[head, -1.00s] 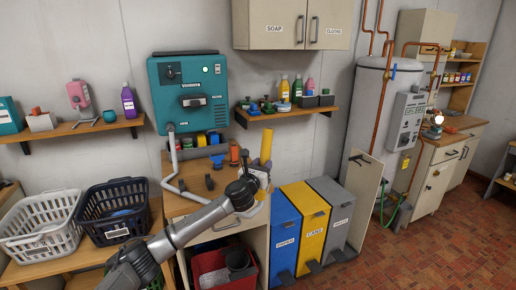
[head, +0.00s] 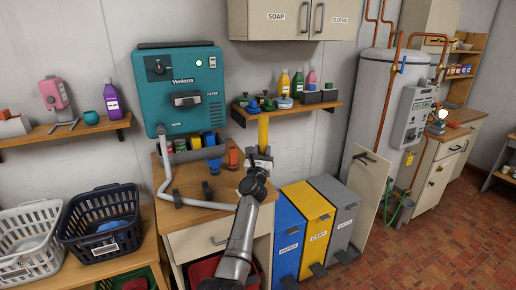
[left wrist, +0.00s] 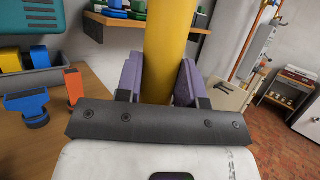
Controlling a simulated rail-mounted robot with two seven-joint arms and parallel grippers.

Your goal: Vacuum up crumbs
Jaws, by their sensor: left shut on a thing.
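The teal wall vacuum unit (head: 182,118) hangs at centre left in the head view. Its grey hose (head: 166,182) runs down onto the wooden counter (head: 172,212). My left gripper (head: 261,160) is shut on an upright yellow tube (head: 263,131), held by the counter's right side below the shelf. In the left wrist view the yellow tube (left wrist: 167,50) stands between the purple-grey finger pads. A blue nozzle piece (head: 214,165), an orange piece (head: 233,157) and dark pieces (head: 207,190) are on the counter. I cannot make out crumbs. My right gripper is not in view.
A shelf with bottles and brushes (head: 290,108) is just behind the tube. Blue, yellow and grey bins (head: 306,225) stand right of the counter. White and dark baskets (head: 100,225) are at left. A hinged panel (head: 366,185) stands before the boiler. The right floor is clear.

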